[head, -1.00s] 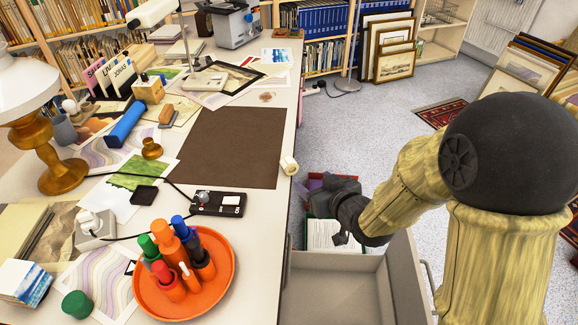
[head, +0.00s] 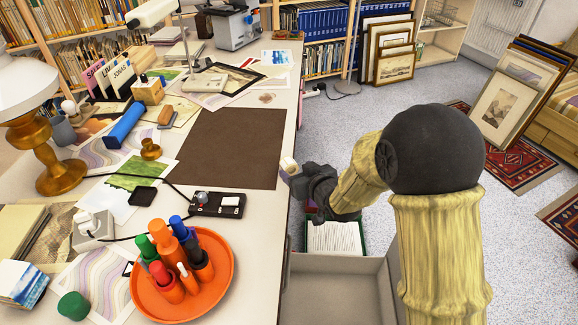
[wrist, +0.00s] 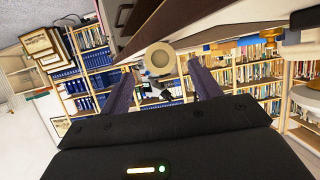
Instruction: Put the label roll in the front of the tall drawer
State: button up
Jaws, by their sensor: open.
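The label roll (head: 288,163), a small off-white cylinder, is at the right edge of the desk in the head view. My gripper (head: 293,174) is open beside the roll, just off the desk edge. In the wrist view its fingers (wrist: 162,74) are spread wide with nothing held. The open grey drawer (head: 340,292) lies below my arm, right of the desk. Its near part is cut off by the frame and its right side is partly behind my arm.
A dark brown mat (head: 236,147) lies on the desk left of the roll. An orange tray (head: 222,292) with several markers stands near the desk's front. A green box of papers (head: 335,236) is beyond the drawer. Floor to the right is mostly clear.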

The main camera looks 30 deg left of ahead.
aim_at(292, 168)
jog(key=x, duration=0.4)
jog(key=shift+w+a+f+b, duration=0.1)
jog(key=shift+a+f+b, duration=0.1)
jog(key=shift+a+b, duration=0.1)
jog(key=c, duration=1.1)
jog(key=shift+c, duration=0.2)
jog(key=shift+r, duration=0.15)
notch_tip(292, 168, up, 10)
jog(key=shift+f+p, duration=0.1)
jog(key=shift+p, duration=1.15)
